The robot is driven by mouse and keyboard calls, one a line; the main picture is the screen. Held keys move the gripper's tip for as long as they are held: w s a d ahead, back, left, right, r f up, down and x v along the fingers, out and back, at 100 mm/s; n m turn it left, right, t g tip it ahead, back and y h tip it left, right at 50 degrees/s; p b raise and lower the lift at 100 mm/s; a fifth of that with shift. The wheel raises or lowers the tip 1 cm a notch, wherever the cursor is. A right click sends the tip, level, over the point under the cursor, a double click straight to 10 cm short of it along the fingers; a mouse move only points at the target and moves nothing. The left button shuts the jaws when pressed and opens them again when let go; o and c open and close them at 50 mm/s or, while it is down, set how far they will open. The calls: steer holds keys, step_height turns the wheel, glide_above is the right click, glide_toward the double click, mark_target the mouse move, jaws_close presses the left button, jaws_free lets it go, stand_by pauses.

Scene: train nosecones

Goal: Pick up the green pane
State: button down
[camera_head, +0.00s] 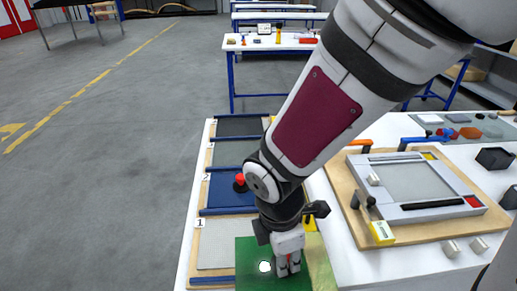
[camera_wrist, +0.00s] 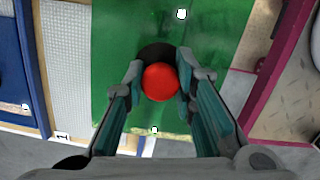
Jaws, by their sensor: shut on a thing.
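The green pane (camera_head: 250,260) is a flat rectangle at the bottom of the head view, overlapping the right side of the slot marked 1. It also fills the upper middle of the wrist view (camera_wrist: 120,45). A round red knob (camera_wrist: 160,82) on a black base sits on the pane. My gripper (camera_head: 289,270) is over the pane, with its fingers (camera_wrist: 160,75) shut on the red knob from both sides.
A numbered wooden rack (camera_head: 208,155) holds grey and blue panels with blue bars between slots. Another red knob (camera_head: 240,179) stands on the blue panel. A grey frame fixture (camera_head: 445,208) on a wooden board lies at right.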

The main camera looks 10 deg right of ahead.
steer(key=shift+s+d+r+p, duration=0.2)
steer(key=shift+r+p, duration=0.15)
steer(key=shift+p, duration=0.65)
steer(key=shift+s+d+p, duration=0.1)
steer(key=shift+s+p, duration=0.15)
steer(key=shift+p, duration=1)
steer(key=p, duration=0.1)
steer(key=s+p, duration=0.1)
steer(key=p, duration=0.1)
steer(key=shift+s+d+f+p, duration=0.2)
steer(key=shift+d+f+p, duration=0.1)
steer(key=shift+d, duration=0.2)
